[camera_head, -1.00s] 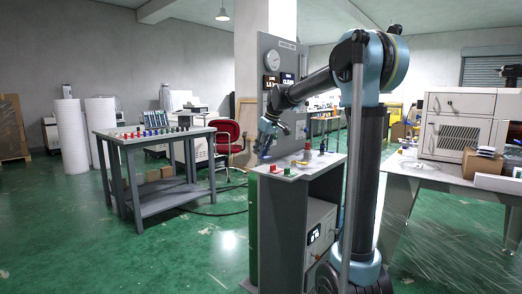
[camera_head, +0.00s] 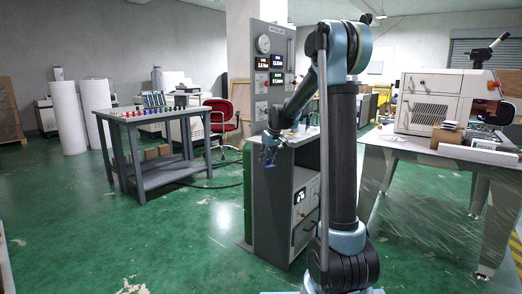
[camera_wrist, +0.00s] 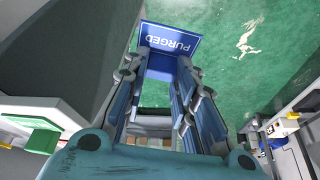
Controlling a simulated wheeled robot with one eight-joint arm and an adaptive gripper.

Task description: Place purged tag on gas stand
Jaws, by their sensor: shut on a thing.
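The blue tag reading "PURGED" (camera_wrist: 172,39) is pinched at the tips of my gripper (camera_wrist: 162,72) in the wrist view, its lettering upside down there. Green floor shows behind it. In the head view my gripper (camera_head: 270,142) is beside the front left edge of the gas stand's top, with the small blue tag (camera_head: 267,157) below it. The gas stand (camera_head: 265,210) is a grey cabinet with a tall back panel (camera_head: 285,38) carrying a round gauge and lit displays. My arm hides part of its top and right side.
A grey workbench (camera_head: 150,116) with a row of small coloured items stands at the left, with a red chair (camera_head: 217,108) behind it. A table (camera_head: 385,145) with a large pale machine (camera_head: 430,98) is at the right. The floor in front is clear.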

